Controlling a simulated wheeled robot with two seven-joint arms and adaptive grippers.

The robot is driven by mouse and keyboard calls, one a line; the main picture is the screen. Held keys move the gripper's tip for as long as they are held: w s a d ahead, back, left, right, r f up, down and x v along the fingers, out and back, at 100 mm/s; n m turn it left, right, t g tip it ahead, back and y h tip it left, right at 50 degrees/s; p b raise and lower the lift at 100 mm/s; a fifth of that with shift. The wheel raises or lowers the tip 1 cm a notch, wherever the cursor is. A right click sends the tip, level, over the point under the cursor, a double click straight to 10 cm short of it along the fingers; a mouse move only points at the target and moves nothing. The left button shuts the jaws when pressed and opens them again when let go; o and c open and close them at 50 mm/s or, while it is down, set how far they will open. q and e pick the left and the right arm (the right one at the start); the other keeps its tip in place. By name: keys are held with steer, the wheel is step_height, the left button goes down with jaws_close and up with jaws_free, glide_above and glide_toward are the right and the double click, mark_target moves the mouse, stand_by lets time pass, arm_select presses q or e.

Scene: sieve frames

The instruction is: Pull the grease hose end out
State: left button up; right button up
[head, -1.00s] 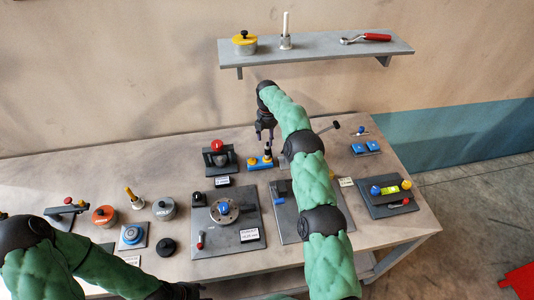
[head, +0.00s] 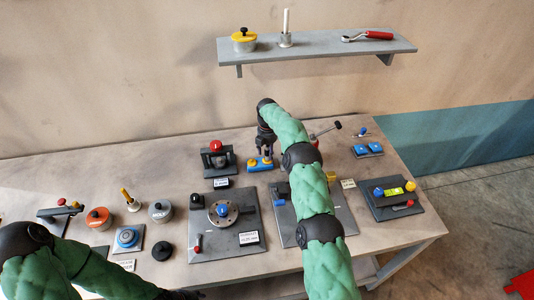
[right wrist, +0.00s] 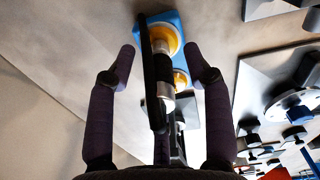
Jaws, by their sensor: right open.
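A small blue block (head: 251,164) with yellow fittings stands at the back middle of the table; the block also shows in the right wrist view (right wrist: 177,22). What looks like the grease hose end (right wrist: 166,86), a black and silver piece, stands at the yellow fittings. My right gripper (head: 267,151) points down at the block. In the right wrist view its fingers (right wrist: 162,62) are open, one on each side of the hose end, with gaps on both sides. In the head view the gripper partly hides the hose end. My left arm crosses the lower left; its gripper is not clearly visible.
Left of the block is a black stand with a red knob (head: 216,146). In front lies a grey plate with a round flange (head: 223,212). A blue-padded plate (head: 368,150) is farther right. A wall shelf (head: 330,48) hangs above the back edge. Bare table lies behind the block.

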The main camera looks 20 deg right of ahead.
jaws_close()
steer(key=shift+r, duration=0.2)
steer(key=shift+w+r, duration=0.1)
steer(key=shift+r, duration=0.7)
steer(key=shift+r+p, duration=0.4)
steer(key=shift+r, duration=0.2)
